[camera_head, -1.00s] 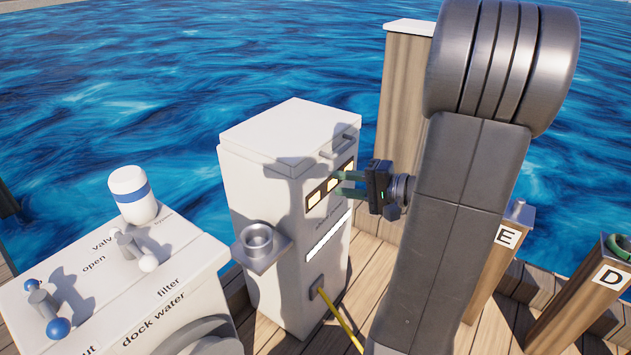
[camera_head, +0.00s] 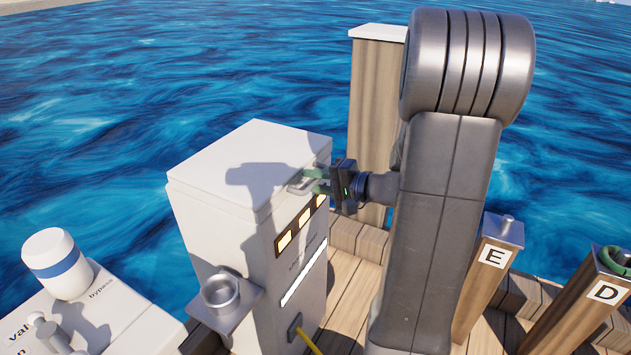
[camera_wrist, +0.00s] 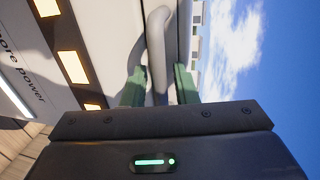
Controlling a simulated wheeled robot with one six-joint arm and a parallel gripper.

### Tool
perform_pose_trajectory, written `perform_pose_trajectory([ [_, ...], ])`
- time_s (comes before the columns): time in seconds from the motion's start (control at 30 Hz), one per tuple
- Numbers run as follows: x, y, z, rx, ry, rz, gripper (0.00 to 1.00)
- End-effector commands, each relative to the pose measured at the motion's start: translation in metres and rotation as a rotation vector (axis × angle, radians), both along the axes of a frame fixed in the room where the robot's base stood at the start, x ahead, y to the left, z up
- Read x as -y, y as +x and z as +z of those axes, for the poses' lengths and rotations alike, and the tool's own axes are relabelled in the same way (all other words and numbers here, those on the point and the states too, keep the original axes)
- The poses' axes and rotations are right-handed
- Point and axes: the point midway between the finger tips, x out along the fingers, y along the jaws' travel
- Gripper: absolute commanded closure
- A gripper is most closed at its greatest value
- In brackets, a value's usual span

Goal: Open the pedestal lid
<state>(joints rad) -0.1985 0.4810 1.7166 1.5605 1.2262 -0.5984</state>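The white pedestal (camera_head: 207,243) stands on the dock left of centre in the head view, with its lid (camera_head: 265,141) lying flat and closed on top. A grey bar handle (camera_head: 298,184) sits at the lid's right front edge. The handle also shows in the wrist view (camera_wrist: 158,50), as a curved bar. My gripper (camera_head: 310,180) is at the handle, with its green fingers on either side of the bar. In the wrist view my gripper (camera_wrist: 160,82) appears open around the handle, with no clear grip on it.
A metal cup holder (camera_head: 220,293) juts from the pedestal's left side. A yellow cable (camera_head: 308,342) leaves its front low down. A wooden piling (camera_head: 376,110) rises behind my arm. Posts E (camera_head: 490,260) and D (camera_head: 600,295) stand right.

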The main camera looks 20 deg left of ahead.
Motion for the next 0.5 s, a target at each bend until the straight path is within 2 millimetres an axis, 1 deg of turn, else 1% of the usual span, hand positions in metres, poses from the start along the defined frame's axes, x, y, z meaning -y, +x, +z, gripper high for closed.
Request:
perform_pose_trajectory([
  [0.03,0.0001,0.0000,0.0000,0.000,0.000,0.000,0.85],
  [0.1,0.0002,0.0001,0.0000,0.000,0.000,0.000,0.98],
  [0.13,0.0002,0.0001,0.0000,0.000,0.000,0.000,1.00],
  [0.37,0.0004,0.0001,0.0008,0.000,-0.001,0.000,1.00],
  [0.5,0.0004,0.0001,0.0063,-0.001,-0.012,0.000,1.00],
])
